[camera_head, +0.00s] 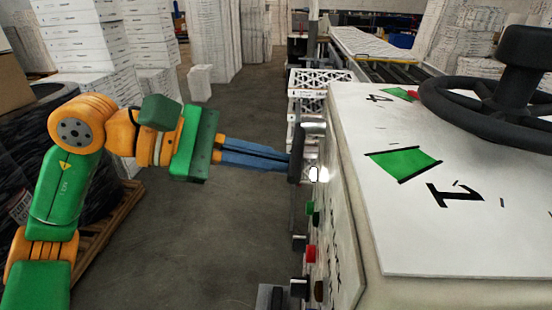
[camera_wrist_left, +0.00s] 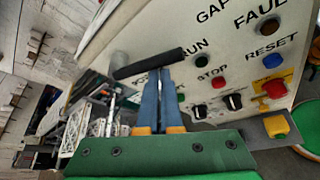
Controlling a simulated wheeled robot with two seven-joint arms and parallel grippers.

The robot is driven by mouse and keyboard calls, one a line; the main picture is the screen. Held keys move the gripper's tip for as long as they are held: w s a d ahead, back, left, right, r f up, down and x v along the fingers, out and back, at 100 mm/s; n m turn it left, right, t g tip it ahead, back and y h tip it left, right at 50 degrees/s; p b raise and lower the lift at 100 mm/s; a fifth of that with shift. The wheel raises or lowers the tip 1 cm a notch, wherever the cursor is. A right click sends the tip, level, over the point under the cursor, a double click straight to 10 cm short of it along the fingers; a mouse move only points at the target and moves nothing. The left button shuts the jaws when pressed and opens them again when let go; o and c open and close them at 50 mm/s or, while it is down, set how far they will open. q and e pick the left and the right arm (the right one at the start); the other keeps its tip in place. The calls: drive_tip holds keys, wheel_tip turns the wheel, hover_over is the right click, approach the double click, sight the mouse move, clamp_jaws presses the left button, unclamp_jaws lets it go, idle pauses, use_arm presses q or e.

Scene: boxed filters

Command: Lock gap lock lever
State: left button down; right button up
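The lever's black cylindrical handle (camera_head: 297,153) sticks out from the side of the white machine in the head view. In the left wrist view the handle (camera_wrist_left: 148,63) lies slantwise across the upper middle, near panel lettering that begins "GAP". My left gripper (camera_head: 288,160) reaches in from the left. Its blue fingers (camera_wrist_left: 159,74) are close together, with their tips at the handle, which runs across them and not visibly between them. Contact is likely but hard to confirm. The lever's pivot is mostly hidden. My right gripper is out of view.
The machine's panel carries a red stop button (camera_wrist_left: 218,83), a blue reset button (camera_wrist_left: 273,61), black knobs and other buttons below the lever. A black steering wheel (camera_head: 480,105) is on top. A pallet with black rolls (camera_head: 100,235) stands left; the grey floor between is clear.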

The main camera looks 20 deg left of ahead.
use_arm(q)
drive_tip(key=shift+s+r, duration=0.15)
drive_tip(key=shift+r, duration=0.6)
idle(0.3)
wheel_tip(320, 180, down, 5)
drive_tip(key=b, duration=0.5)
drive_tip(key=s+a+r+p, duration=0.1)
drive_tip(key=a+r, duration=0.4)
drive_tip(key=a, duration=0.4)
drive_tip(key=shift+s+a+r, duration=0.15)
drive_tip(key=shift+s+r, duration=0.05)
drive_tip(key=shift+s, duration=0.2)
